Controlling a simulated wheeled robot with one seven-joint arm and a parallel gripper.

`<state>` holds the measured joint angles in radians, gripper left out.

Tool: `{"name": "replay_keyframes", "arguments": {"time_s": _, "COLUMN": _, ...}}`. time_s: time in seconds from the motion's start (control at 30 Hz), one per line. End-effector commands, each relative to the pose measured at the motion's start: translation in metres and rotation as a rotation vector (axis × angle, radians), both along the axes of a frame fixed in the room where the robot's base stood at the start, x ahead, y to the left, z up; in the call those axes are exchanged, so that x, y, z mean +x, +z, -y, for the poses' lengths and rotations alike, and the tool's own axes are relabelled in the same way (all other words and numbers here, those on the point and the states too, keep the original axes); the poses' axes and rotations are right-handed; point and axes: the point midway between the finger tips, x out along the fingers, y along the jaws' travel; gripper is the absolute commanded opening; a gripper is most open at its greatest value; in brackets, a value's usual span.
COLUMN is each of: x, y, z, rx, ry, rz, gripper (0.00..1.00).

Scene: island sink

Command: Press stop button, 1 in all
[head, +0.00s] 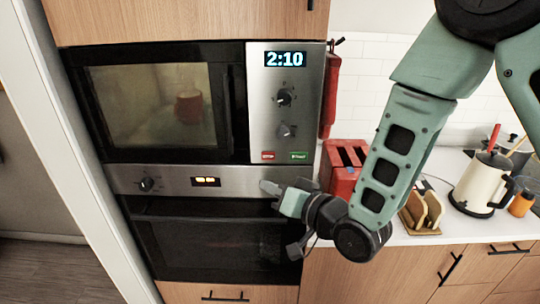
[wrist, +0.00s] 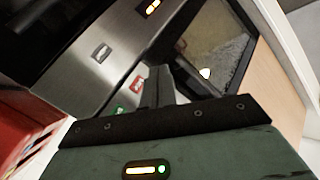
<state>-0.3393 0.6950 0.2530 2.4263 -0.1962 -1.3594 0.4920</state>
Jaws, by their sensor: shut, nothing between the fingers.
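The microwave's stop button (head: 268,156) is a small red rectangle at the lower left of its steel control panel (head: 265,110). It also shows in the wrist view (wrist: 137,83), just left of my fingers. The green start button (head: 298,156) sits to its right in the head view and shows in the wrist view (wrist: 119,111). My gripper (head: 268,187) is shut and empty, in front of the oven strip and below the stop button in the head view. In the wrist view its fingers (wrist: 159,80) appear apart from the button; the exact gap is unclear.
The microwave display (head: 285,59) reads 2:10, and a red mug (head: 189,107) is inside. The oven (head: 205,245) is below. A red toaster (head: 342,168), a wooden rack (head: 422,212) and a cream kettle (head: 482,184) stand on the counter at right.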

Motion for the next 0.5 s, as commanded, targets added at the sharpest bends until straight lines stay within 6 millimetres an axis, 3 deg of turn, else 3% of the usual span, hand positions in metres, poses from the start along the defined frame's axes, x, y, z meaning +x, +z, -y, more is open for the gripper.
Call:
{"name": "replay_keyframes", "arguments": {"time_s": 0.27, "x": 0.007, "y": 0.001, "z": 0.0, "rx": 0.0, "ry": -0.001, "rz": 0.0, "gripper": 0.0}}
{"name": "replay_keyframes", "arguments": {"time_s": 0.5, "x": 0.036, "y": 0.002, "z": 0.001, "rx": -0.002, "ry": -0.001, "rz": 0.001, "gripper": 0.0}}
